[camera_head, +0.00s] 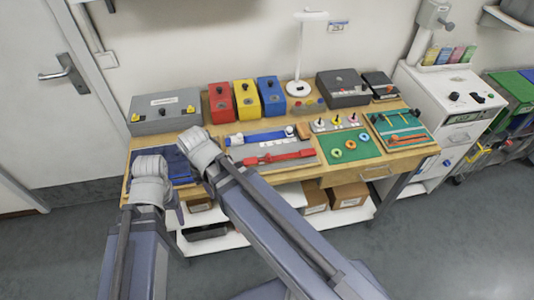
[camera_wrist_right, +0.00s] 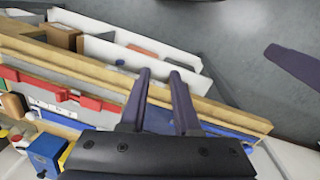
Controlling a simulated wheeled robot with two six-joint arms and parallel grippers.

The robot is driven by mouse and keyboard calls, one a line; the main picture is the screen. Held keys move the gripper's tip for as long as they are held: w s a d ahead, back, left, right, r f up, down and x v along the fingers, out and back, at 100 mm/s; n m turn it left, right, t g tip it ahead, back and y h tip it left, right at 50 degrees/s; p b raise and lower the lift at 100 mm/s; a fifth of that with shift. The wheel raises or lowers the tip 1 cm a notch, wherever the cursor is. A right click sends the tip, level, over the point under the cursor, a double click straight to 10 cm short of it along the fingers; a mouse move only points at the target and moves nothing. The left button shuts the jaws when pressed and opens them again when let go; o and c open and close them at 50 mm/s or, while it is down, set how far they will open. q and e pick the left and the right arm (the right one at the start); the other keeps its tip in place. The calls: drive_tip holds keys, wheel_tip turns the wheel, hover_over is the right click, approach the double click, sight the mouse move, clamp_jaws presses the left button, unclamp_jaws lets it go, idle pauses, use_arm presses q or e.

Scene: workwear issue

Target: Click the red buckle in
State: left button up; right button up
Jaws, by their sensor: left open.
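The red buckle (camera_head: 280,157) is on a red strap lying along a grey board on the table, right of my grippers. In the right wrist view the red strap (camera_wrist_right: 40,87) crosses the left side; whether the buckle halves are joined is too small to tell. My left gripper (camera_head: 174,205) is open at the table's front left, near the dark blue mat (camera_head: 178,166), partly hidden by its arm. My right gripper (camera_wrist_right: 160,100) is open and empty, its fingers apart over the table's front edge, left of the strap in the head view.
Red, yellow and blue boxes (camera_head: 246,100) and a grey case (camera_head: 165,112) stand at the back. A white lamp (camera_head: 299,88) stands behind. A green board with rings (camera_head: 350,147) lies to the right. Cartons (camera_head: 350,194) sit on the shelf below.

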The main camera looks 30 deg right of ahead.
drive_tip(key=o, duration=0.5)
drive_tip(key=w+d+m, duration=0.2)
drive_tip(key=d+m, duration=0.1)
drive_tip(key=w+d+m, duration=0.3)
drive_tip(key=d+m, duration=0.1)
drive_tip(key=w+d+r+m+p, duration=0.1)
drive_tip(key=w+d+m, duration=0.1)
drive_tip(key=d+m, duration=0.2)
drive_tip(key=shift+w+d+r+y, duration=0.1)
drive_tip(key=shift+w+d+y, duration=0.1)
drive_tip(key=shift+y, duration=0.1)
drive_tip(key=shift+c, duration=0.2)
drive_tip(key=m, duration=1)
hover_over(269, 155)
drive_tip(key=shift+r+p, duration=0.4)
wheel_tip(269, 155, down, 8)
drive_tip(key=b, duration=0.8)
drive_tip(key=shift+r, duration=0.1)
clamp_jaws()
drive_tip(key=shift+a, duration=0.1)
